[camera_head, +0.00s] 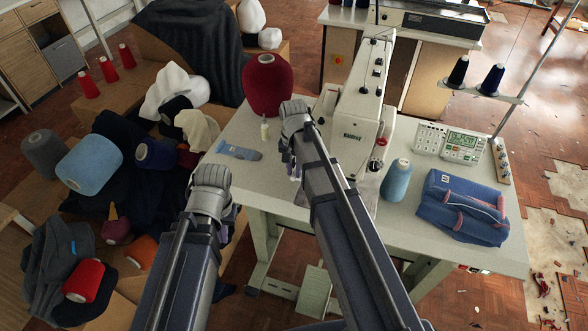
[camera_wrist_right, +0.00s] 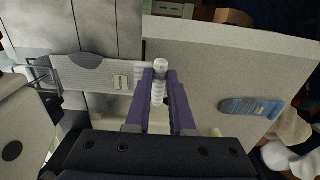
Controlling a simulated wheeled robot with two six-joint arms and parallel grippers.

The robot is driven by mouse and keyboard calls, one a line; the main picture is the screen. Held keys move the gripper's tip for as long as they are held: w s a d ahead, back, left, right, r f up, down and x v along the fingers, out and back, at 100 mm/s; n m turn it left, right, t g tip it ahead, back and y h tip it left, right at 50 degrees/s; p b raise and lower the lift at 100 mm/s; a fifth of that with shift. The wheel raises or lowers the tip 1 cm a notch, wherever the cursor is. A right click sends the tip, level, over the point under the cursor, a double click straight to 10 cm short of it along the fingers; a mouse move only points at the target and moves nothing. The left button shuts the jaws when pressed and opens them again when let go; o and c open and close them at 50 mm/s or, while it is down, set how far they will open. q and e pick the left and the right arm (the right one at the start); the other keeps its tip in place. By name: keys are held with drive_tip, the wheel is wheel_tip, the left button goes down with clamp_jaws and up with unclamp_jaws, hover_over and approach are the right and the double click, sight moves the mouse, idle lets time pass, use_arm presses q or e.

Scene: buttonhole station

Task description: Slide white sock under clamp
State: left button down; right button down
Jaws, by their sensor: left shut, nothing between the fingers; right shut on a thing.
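The white sock (camera_wrist_right: 112,75) lies flat in the right wrist view, with a grey patch and a small label. Its right end reaches the fingers of my right gripper (camera_wrist_right: 160,78), which is shut on white ribbed cloth there. The thin metal frame of the clamp (camera_wrist_right: 34,72) is at the sock's left end; I cannot tell whether the sock's tip is under or only beside it. In the head view my right gripper (camera_head: 294,172) is in front of the sewing machine (camera_head: 355,105), and its arm hides the sock. My left gripper (camera_head: 230,213) is shut and empty, left of the table's front edge.
A blue sock (camera_wrist_right: 250,107) lies on the white table (camera_head: 228,128). A dark red cone (camera_head: 267,85) and a small bottle (camera_head: 265,130) stand behind it. A light blue cone (camera_head: 396,180) and folded blue clothes (camera_head: 462,207) occupy the table's right side.

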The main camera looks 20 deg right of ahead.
idle(0.3)
drive_tip(key=c, duration=0.7)
unclamp_jaws()
wheel_tip(320, 180, up, 8)
drive_tip(key=p, duration=0.7)
drive_tip(key=shift+f+p, duration=0.1)
drive_tip(key=shift+p, duration=0.3)
drive_tip(key=s+a+f+n+h+b, duration=0.1)
drive_tip(key=s+a+n, duration=0.9)
drive_tip(key=s, duration=0.7)
drive_tip(key=shift+a+n, duration=0.3)
drive_tip(key=shift+a, duration=0.8)
